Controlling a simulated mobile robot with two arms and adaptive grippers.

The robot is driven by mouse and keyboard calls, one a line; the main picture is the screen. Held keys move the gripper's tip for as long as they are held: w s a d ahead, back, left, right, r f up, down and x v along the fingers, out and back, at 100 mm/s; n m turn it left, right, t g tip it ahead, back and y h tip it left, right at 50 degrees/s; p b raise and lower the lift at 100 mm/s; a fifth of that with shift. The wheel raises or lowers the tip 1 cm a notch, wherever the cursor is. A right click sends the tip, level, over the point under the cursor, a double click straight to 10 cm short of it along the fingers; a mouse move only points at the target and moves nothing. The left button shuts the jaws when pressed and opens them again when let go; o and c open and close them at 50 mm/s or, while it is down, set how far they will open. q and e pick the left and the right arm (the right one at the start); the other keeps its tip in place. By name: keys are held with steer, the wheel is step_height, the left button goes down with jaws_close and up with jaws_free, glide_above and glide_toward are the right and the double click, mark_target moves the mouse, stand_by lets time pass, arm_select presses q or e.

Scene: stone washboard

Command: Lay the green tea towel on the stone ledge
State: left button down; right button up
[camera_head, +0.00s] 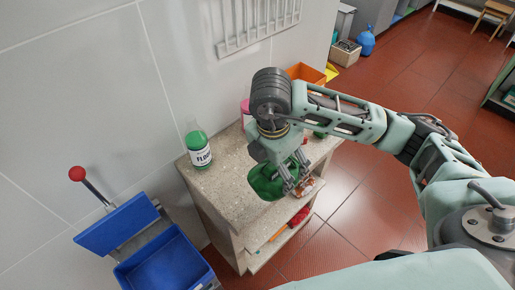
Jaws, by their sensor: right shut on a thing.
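The green tea towel (265,184) is a dark green bundle hanging beneath my right gripper (294,184). My right gripper is shut on it, over the front part of the stone ledge (222,192). The ledge is a speckled beige top on a cabinet against the wall. The arm and gripper hide part of the towel and the ledge's right end. I cannot tell whether the towel touches the stone. My left gripper is not in view.
A pink item (245,112) and an orange box (306,74) show behind my arm. A blue mop-wringer bucket (165,262) stands at left. Red-tiled floor (345,235) is clear at right.

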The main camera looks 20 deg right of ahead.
steer(key=w+a+f, duration=0.1)
steer(key=w, duration=0.1)
steer(key=w+a+f+p, duration=0.1)
steer(key=w+f, duration=0.1)
steer(key=w, duration=0.1)
steer(key=w+a+f+p, duration=0.1)
steer(key=w+a+f, duration=0.1)
steer(key=w, duration=0.1)
steer(key=shift+w+f, duration=0.1)
steer(key=shift+f, duration=0.1)
step_height(320, 180, down, 4)
steer(key=shift+r+p, duration=0.25)
steer(key=shift+p, duration=0.35)
steer(key=shift+w+f, duration=0.1)
steer(key=shift+f, duration=0.3)
steer(key=shift+f, duration=0.15)
steer(key=o, duration=1.2)
